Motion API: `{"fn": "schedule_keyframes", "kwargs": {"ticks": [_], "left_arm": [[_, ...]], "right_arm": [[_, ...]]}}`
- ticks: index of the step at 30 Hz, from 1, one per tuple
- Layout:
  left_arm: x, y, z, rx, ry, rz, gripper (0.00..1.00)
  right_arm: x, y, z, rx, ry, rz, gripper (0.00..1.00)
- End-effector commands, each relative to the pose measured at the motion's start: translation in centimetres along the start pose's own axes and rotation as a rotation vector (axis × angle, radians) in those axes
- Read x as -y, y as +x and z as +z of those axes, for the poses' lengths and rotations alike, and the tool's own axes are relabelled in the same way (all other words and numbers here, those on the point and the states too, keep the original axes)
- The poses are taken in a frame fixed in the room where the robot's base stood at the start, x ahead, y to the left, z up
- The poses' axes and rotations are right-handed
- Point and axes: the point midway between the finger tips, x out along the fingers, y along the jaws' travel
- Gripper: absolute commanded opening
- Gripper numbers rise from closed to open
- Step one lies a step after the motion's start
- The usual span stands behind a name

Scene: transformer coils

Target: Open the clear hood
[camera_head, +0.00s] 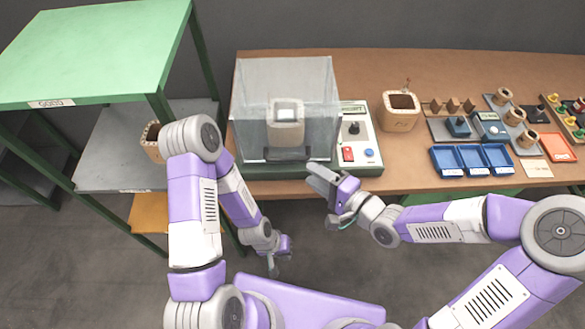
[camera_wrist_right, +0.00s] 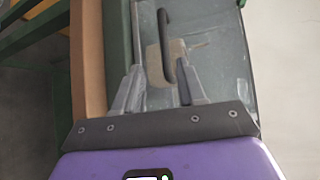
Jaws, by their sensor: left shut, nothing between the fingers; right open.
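My right gripper (camera_head: 314,176) is open just right of and in front of the handle. In the right wrist view the handle (camera_wrist_right: 166,50) shows between the open fingers (camera_wrist_right: 162,82), with the hood (camera_wrist_right: 222,60) beyond; contact cannot be told. My left gripper (camera_head: 275,268) is shut and empty, low in front of the table, away from the hood.
The machine's control panel (camera_head: 359,142) with a black knob and red and blue buttons is right of the hood. A wooden container (camera_head: 399,110), blue trays (camera_head: 470,160) and small parts stand farther right. A green-topped shelf (camera_head: 100,45) stands left.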

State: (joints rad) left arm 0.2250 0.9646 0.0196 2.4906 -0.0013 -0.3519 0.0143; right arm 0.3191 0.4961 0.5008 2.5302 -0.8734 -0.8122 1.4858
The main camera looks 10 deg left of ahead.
Motion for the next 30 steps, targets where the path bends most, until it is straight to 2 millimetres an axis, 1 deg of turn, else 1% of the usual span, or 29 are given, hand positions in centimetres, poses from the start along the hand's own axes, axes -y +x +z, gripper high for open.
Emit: {"fn": "schedule_keyframes", "kwargs": {"ticks": [2,5,12,15,18,22,29,30], "left_arm": [[0.1,0.4,0.0,0.0,0.0,0.0,0.0],[0.3,0.8,-0.1,0.0,0.0,0.0,0.0],[0.8,2.1,-0.1,-0.001,0.0,0.0,0.0],[0.9,2.5,-0.1,0.0,0.0,0.0,0.0],[1.0,2.7,-0.1,0.0,0.0,0.0,0.0],[1.0,2.8,-0.1,0.0,0.0,0.0,0.0],[1.0,2.8,-0.1,0.0,0.0,0.0,0.0],[1.0,2.8,-0.1,0.0,0.0,0.0,0.0]], "right_arm": [[0.4,0.2,0.4,0.016,0.008,-0.02,0.4],[0.6,1.0,0.6,0.026,0.011,-0.027,0.4],[0.5,4.8,0.7,0.026,0.014,-0.025,0.4],[0.6,6.1,0.7,0.024,0.013,-0.025,0.4],[0.7,7.0,0.7,0.024,0.013,-0.024,0.4],[0.8,7.6,0.7,0.022,0.014,-0.023,0.4],[0.8,7.6,0.7,0.021,0.014,-0.023,0.4],[0.8,7.6,0.7,0.021,0.014,-0.023,0.34]]}}
